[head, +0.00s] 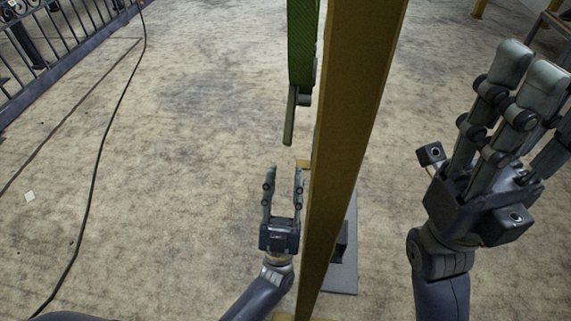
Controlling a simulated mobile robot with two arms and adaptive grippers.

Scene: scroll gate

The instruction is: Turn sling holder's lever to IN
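The sling holder shows as a green upright piece (301,45) beside a yellow post at the top middle. A thin grey-green lever (290,117) hangs down from its lower end, tilted slightly to the left at the bottom. My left gripper (284,172) is below the lever, left of the post, with its fingers pointing up, apart and empty. A gap shows between its fingertips and the lever's lower end. My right gripper (535,95) is raised at the right, well away from the lever, its fingers extended and empty; its far finger is partly cut off by the frame edge.
The tall yellow post (345,130) stands close to the right of my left gripper, with a grey base plate (345,265) at its foot. A black cable (100,170) runs along the floor at left, near a railing (60,45). The floor between is mostly clear.

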